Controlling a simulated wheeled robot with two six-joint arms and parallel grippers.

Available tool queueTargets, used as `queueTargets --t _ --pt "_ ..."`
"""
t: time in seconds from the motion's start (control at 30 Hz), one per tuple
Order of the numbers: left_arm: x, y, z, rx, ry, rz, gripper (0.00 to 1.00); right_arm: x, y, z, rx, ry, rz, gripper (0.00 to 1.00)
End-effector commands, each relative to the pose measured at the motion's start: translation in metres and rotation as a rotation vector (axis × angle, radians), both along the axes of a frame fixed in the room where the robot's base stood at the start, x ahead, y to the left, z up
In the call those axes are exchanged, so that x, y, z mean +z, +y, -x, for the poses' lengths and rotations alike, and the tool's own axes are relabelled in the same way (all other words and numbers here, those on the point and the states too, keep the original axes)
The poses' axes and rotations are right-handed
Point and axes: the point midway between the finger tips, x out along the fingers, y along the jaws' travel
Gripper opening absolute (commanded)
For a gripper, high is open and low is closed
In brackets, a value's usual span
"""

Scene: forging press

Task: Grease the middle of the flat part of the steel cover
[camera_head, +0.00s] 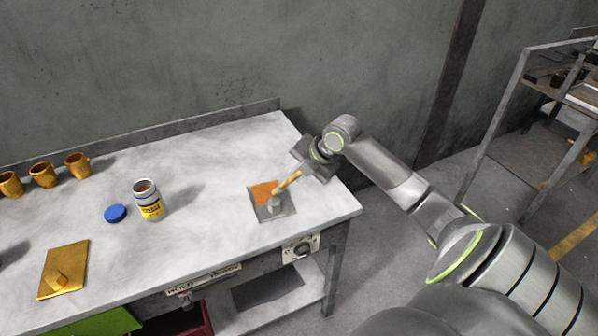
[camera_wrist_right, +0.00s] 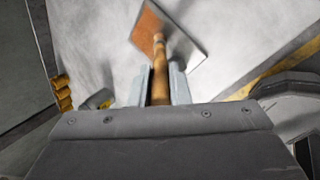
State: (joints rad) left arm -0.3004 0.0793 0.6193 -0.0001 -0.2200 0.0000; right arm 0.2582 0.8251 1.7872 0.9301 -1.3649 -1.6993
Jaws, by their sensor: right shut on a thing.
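The steel cover (camera_head: 283,211) is a grey square plate lying flat on the right part of the table, with a raised part near its middle. An orange-brown patch (camera_head: 262,191) covers its far left portion. My right gripper (camera_head: 303,167) is shut on a brush (camera_head: 287,183) with a wooden handle, held tilted with its lower end over the plate. In the right wrist view the brush handle (camera_wrist_right: 160,82) runs between the fingers towards the plate (camera_wrist_right: 186,40). I cannot tell whether the brush tip touches the plate. My left gripper is not in view.
An open jar (camera_head: 150,203) with a yellow label stands left of the plate, beside a blue lid (camera_head: 115,213). A golden plate (camera_head: 63,270) lies front left. Several golden mugs (camera_head: 43,174) stand at the back left. A metal rack (camera_head: 530,130) stands at the right.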

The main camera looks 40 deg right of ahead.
Motion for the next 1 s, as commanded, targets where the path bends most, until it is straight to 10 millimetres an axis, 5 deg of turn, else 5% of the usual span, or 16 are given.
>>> queueTargets --t 0.53,1.0 --pt "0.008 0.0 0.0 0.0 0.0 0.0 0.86 0.001 0.003 0.008 0.0 0.0 0.0 0.0" --pt "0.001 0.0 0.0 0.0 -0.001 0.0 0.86 -0.001 -0.003 -0.008 -0.001 -0.001 -0.001 0.0"
